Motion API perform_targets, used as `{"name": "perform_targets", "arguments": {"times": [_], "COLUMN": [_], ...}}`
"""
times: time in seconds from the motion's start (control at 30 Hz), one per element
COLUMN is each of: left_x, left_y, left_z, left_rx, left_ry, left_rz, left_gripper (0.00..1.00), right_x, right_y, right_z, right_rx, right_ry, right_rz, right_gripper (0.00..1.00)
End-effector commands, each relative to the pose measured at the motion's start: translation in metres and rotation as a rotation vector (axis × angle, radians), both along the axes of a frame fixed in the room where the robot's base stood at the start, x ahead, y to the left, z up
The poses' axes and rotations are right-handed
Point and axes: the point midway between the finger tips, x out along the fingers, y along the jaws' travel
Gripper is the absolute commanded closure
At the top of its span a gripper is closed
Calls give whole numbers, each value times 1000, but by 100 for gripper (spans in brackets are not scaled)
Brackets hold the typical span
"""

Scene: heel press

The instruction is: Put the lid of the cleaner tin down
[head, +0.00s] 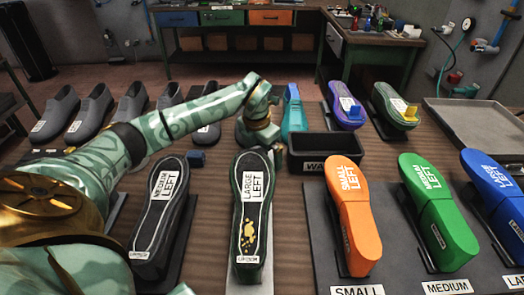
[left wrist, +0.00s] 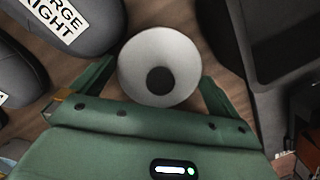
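In the left wrist view a round, pale grey-white lid (left wrist: 160,45) with a dark round knob or spot fills the space between the fingers of my left gripper (left wrist: 160,72). One fingertip meets its left edge and the other its right edge. The lid looks level, above the brown wooden bench; its height is hard to tell. In the head view my left gripper (head: 272,150) is beyond the large left shoe, left of the black tray, with its fingers and the lid mostly hidden. I cannot make out the tin's body. My right gripper does not show.
The black tray (head: 326,168) stands close on the right. The large left shoe (head: 249,235) and medium left shoe (head: 160,215) are nearer. Dark grey shoes (head: 131,102) line the back left. Orange (head: 355,220), green (head: 437,215) and blue forms stand front right.

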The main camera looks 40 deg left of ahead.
Motion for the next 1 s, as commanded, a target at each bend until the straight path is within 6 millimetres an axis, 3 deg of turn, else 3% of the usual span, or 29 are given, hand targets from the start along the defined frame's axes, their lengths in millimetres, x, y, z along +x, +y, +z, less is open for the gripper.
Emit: {"name": "perform_targets", "arguments": {"times": [0.5,0.7,1.0], "left_x": [-14,-17,-17], "left_y": [2,1,1], "left_z": [104,120,120], "left_rx": [0,0,-1], "left_ry": [-6,-2,-1], "left_rz": [0,0,0], "left_gripper": [0,0,0], "right_x": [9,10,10], "right_y": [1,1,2], "right_z": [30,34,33], "right_rx": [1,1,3], "right_ry": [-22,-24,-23], "right_rz": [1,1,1], "right_gripper": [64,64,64]}}
